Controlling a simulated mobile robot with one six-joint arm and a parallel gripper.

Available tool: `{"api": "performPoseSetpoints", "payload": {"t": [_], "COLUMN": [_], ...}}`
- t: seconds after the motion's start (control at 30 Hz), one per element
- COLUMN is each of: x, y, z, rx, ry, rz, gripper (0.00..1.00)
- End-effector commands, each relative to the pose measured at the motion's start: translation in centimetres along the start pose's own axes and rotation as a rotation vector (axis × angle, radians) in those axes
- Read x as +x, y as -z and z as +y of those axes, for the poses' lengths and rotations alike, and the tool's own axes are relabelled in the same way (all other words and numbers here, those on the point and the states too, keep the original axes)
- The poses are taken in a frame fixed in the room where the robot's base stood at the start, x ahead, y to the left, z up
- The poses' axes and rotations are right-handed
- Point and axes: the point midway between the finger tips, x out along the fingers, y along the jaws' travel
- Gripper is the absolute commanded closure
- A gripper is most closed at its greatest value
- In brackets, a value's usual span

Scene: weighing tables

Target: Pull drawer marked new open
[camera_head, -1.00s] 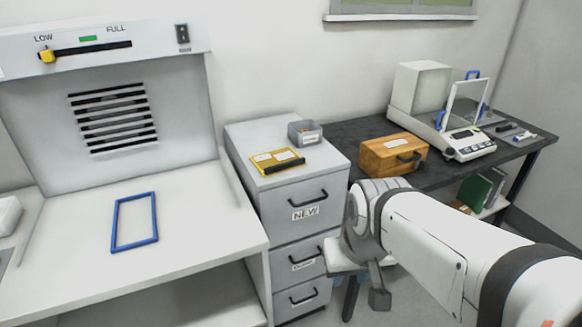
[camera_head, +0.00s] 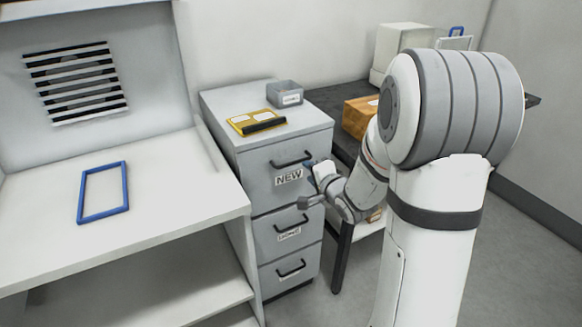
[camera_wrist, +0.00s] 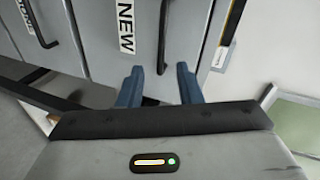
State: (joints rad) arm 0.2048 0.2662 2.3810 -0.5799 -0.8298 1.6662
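The grey cabinet has a top drawer (camera_head: 262,178) with a NEW label (camera_head: 288,177) and a dark bar handle (camera_head: 292,160). That drawer looks shut, its front flush with the cabinet. My gripper (camera_head: 309,180) is just in front of the drawer's right side, partly hidden by my wrist. In the wrist view my gripper (camera_wrist: 160,68) is open, with two blue fingers. The handle (camera_wrist: 164,35) shows in the gap between the fingertips, and the NEW label (camera_wrist: 126,25) is to its left. I cannot tell whether the fingers touch the handle.
Two more drawers (camera_head: 287,232) are below. A yellow case (camera_head: 250,123) and a grey bin (camera_head: 284,93) stand on the cabinet. A white bench (camera_head: 150,225) with a blue frame (camera_head: 82,195) is left. A dark table (camera_head: 335,100) with a wooden box (camera_head: 357,115) is right.

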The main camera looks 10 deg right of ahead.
Motion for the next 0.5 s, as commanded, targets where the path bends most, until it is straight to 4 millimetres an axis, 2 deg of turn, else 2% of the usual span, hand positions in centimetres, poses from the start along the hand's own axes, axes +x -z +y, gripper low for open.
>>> {"api": "performPoseSetpoints", "payload": {"t": [0.03,0.27,0.5], "x": [0.6,1.8,5.3], "y": [-0.3,-0.8,-1.2], "z": [0.8,0.7,0.2], "rx": [0.050,0.159,0.159], "ry": [0.030,0.105,0.106], "rz": [-0.019,-0.068,-0.070], "gripper": [0.68,0.68,0.68]}}
